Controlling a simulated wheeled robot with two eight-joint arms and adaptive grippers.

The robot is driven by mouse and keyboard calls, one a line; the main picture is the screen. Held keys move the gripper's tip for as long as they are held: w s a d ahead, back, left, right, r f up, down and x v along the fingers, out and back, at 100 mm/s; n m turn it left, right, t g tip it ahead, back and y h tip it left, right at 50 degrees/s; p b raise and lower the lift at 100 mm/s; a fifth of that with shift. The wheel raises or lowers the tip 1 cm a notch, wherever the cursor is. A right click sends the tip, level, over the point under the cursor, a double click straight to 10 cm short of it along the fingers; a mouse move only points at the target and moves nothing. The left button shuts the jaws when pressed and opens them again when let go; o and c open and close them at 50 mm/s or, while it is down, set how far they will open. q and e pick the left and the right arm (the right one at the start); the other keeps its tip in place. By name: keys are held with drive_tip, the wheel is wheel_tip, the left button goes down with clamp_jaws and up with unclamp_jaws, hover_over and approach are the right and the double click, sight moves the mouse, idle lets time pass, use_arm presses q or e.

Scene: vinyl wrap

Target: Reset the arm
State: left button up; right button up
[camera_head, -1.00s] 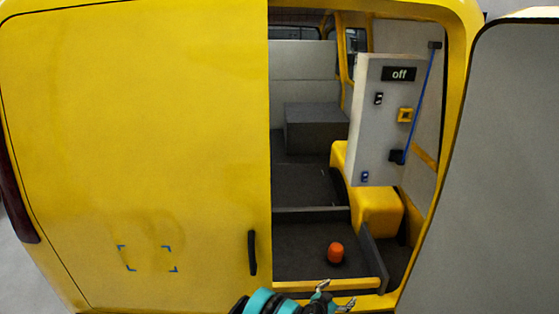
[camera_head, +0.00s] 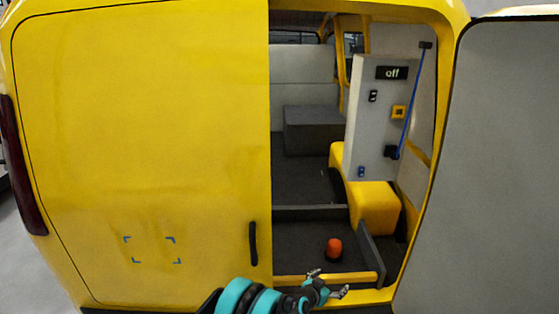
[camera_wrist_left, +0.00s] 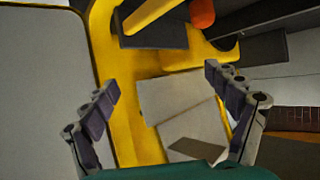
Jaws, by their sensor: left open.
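My left gripper (camera_head: 330,283) comes in at the bottom of the head view, in front of the open doorway's lower sill. It is open, with its two grey fingers spread and nothing between them. In the left wrist view the fingers (camera_wrist_left: 162,80) stand wide apart, with the yellow sill and pale surfaces seen beyond. The teal and black left arm (camera_head: 245,298) reaches in from the lower left. My right gripper is not in view.
A yellow van's closed door (camera_head: 140,150) fills the left; a grey open door (camera_head: 510,150) stands right. Inside, an orange knob (camera_head: 334,246) sits on the dark floor near the sill. A white panel (camera_head: 375,130) reads "off". A black handle (camera_head: 253,243) juts from the yellow door.

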use_arm(q)
drive_tip(key=s+a+r+n+y+b, duration=0.2)
drive_tip(key=s+a+r, duration=0.2)
drive_tip(key=a+r, duration=0.5)
drive_tip(key=s+a+r+n+y+b, duration=0.1)
drive_tip(key=s+a+r+y+b, duration=0.1)
drive_tip(key=s+a+r, duration=0.65)
drive_tip(key=s+a+f+n+g+y+b, duration=0.1)
drive_tip(key=s+a+f+n+y+b, duration=0.1)
drive_tip(key=s+a, duration=0.7)
drive_tip(key=s+a+f+n+g+y+b, duration=0.1)
drive_tip(key=s+a+f+n+y+b, duration=0.1)
drive_tip(key=s+a, duration=0.8)
drive_tip(key=shift+s+f+n+g, duration=0.3)
drive_tip(key=shift+s+n+g, duration=0.1)
drive_tip(key=shift+s, duration=0.3)
